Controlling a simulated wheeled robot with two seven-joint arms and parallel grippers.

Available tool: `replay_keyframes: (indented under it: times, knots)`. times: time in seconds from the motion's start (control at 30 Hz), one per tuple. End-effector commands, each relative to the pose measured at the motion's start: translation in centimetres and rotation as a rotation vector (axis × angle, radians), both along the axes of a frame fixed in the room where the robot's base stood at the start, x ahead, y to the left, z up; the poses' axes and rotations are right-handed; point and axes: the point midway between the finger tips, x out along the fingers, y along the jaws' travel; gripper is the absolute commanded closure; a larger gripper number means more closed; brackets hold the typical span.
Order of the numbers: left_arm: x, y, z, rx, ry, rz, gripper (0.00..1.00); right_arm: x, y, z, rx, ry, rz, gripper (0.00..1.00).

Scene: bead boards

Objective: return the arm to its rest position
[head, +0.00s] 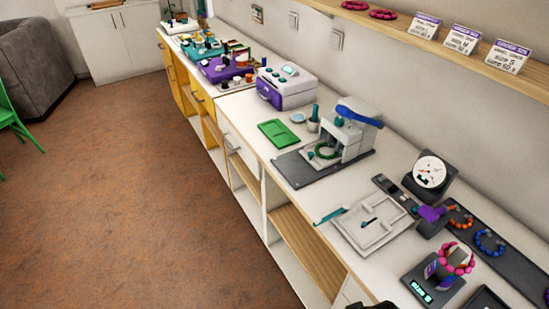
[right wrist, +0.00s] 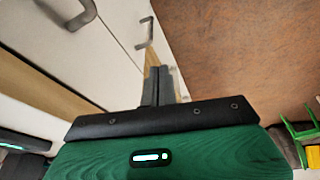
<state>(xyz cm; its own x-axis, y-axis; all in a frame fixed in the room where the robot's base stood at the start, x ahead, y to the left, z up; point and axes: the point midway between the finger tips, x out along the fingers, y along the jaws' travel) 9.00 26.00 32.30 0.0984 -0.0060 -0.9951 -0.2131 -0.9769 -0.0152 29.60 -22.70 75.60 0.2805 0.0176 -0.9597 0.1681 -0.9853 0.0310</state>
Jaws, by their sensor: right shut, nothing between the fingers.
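My right gripper (right wrist: 157,78) shows in the right wrist view, its dark fingers together and holding nothing. It is in free space in front of the white cabinet fronts (right wrist: 115,35), with the brown floor (right wrist: 235,50) to the right. In the head view only a small dark shape shows at the bottom edge, and I cannot tell if it is part of my arm. My left gripper is in neither view.
The long white counter (head: 240,108) holds a grey press (head: 352,130), a white tray (head: 350,235), a dial scale (head: 431,172), a bracelet stand (head: 435,285) and a purple-and-white box (head: 287,86). A green chair (head: 12,120) stands at left. The floor (head: 130,170) is clear.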

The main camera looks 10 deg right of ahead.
Motion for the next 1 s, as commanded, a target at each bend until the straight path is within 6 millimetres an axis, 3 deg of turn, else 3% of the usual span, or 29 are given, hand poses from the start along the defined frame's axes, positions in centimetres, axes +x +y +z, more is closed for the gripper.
replay_keyframes:
  times: [0.27, 0.47, 0.7, 1.0]
  knots:
    - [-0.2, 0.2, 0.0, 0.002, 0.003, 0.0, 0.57, 0.5, 0.2, -11.3, -0.002, 0.044, 0.008, 1.0]
    - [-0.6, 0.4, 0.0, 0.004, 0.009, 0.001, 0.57, -1.1, 0.1, -20.2, -0.005, 0.075, 0.014, 1.0]
    - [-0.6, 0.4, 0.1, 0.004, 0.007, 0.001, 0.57, -5.7, -0.6, -30.2, -0.009, 0.115, 0.021, 1.0]
    - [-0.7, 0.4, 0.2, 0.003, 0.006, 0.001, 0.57, -14.5, -2.1, -39.4, -0.016, 0.165, 0.033, 1.0]
